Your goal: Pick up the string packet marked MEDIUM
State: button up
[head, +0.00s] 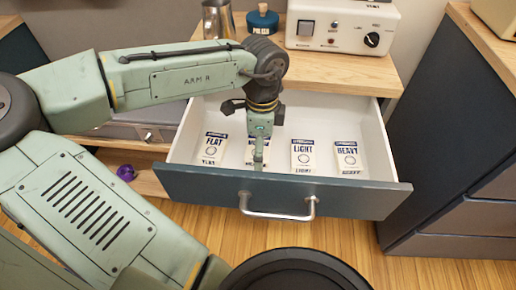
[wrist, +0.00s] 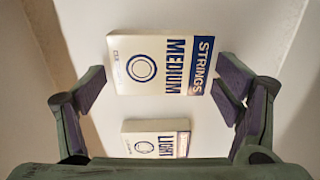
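The string packet marked MEDIUM (wrist: 150,66) is white with a dark blue STRINGS band and a ring mark. It lies in the open drawer (head: 275,195), between the FLAT packet (head: 213,148) and the LIGHT packet (head: 303,155). In the head view my arm hides most of it. My gripper (wrist: 163,88) is open, its two fingers apart on either side of the MEDIUM packet in the wrist view, with nothing between them held. In the head view my gripper (head: 258,158) points down into the drawer. The LIGHT packet (wrist: 156,144) also shows in the wrist view.
The HEAVY packet (head: 348,157) lies at the right in the drawer. A white device (head: 340,25), a blue pot (head: 262,20) and a metal jug (head: 218,20) stand on the top above. A dark cabinet (head: 440,130) stands at the right.

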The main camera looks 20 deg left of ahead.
jog(key=c, duration=0.9)
